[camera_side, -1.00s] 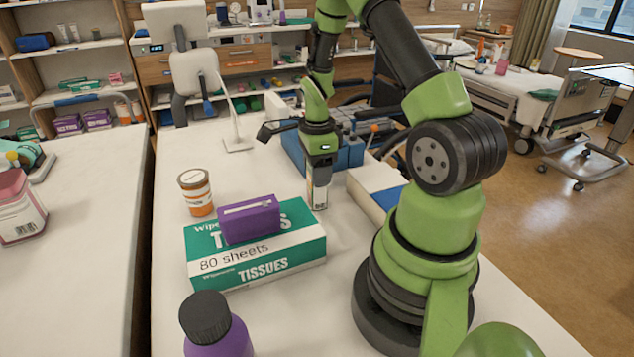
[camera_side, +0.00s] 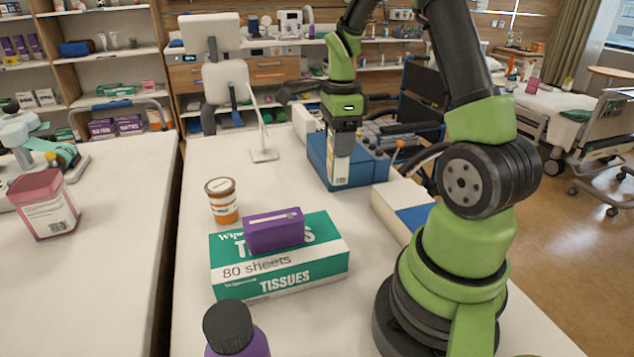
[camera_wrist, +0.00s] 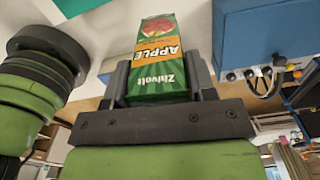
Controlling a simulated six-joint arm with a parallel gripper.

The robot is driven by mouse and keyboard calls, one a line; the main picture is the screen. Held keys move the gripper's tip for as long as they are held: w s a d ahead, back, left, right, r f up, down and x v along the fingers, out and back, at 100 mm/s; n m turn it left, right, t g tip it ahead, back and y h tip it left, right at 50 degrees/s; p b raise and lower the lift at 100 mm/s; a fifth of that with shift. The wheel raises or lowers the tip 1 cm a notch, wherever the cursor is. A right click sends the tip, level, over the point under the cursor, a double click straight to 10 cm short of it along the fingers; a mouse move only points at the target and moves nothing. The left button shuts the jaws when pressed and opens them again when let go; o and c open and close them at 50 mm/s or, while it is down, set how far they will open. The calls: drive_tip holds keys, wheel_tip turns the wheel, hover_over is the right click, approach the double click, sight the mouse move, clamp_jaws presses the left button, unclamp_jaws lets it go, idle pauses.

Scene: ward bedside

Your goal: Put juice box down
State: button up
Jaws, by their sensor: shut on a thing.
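The juice box (camera_side: 339,168) is a small upright carton. In the wrist view the juice box (camera_wrist: 160,60) is green, with an orange "APPLE" band and a red fruit picture. My gripper (camera_side: 341,146) is shut on it, and in the wrist view the gripper's (camera_wrist: 160,85) dark fingers press its two sides.
A green and white tissue box (camera_side: 300,268) carries a purple box (camera_side: 273,230). An orange pill bottle (camera_side: 222,203) stands behind it, and a purple bottle (camera_side: 235,335) is in front.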

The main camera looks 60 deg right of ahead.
drive_tip(key=w+a+n, duration=0.1)
drive_tip(key=w+a, duration=0.4)
drive_tip(key=w, duration=0.7)
drive_tip(key=shift+w+f, duration=0.15)
drive_tip(key=shift+f, duration=4.6)
drive_tip(key=shift+f, duration=0.1)
drive_tip(key=o, duration=1)
